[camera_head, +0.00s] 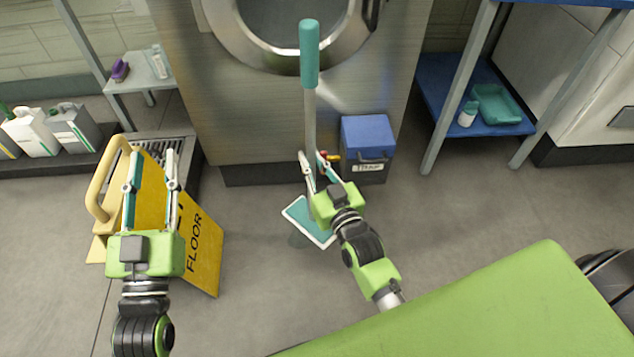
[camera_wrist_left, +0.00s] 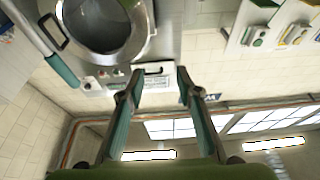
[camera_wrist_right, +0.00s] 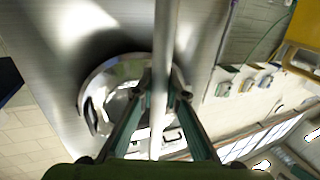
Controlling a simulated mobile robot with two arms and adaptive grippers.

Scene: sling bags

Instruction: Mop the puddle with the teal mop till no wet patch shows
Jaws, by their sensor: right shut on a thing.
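The teal mop stands upright, with its teal grip (camera_head: 309,55) in front of the steel machine and its flat teal head (camera_head: 308,222) with a white rim on the floor. My right gripper (camera_head: 314,160) is shut on the mop's grey pole, which also runs between its fingers in the right wrist view (camera_wrist_right: 166,50). A small darker patch (camera_head: 298,241) shows at the near edge of the mop head; I cannot tell whether it is wet or shadow. My left gripper (camera_head: 152,155) is open and empty, raised in front of the yellow floor sign (camera_head: 205,245).
A blue box (camera_head: 367,138) labelled TRAP stands right of the mop against the machine (camera_head: 250,110). A blue shelf (camera_head: 450,85) is at right, and white jugs (camera_head: 30,132) stand at left. A green surface (camera_head: 490,310) covers the near right.

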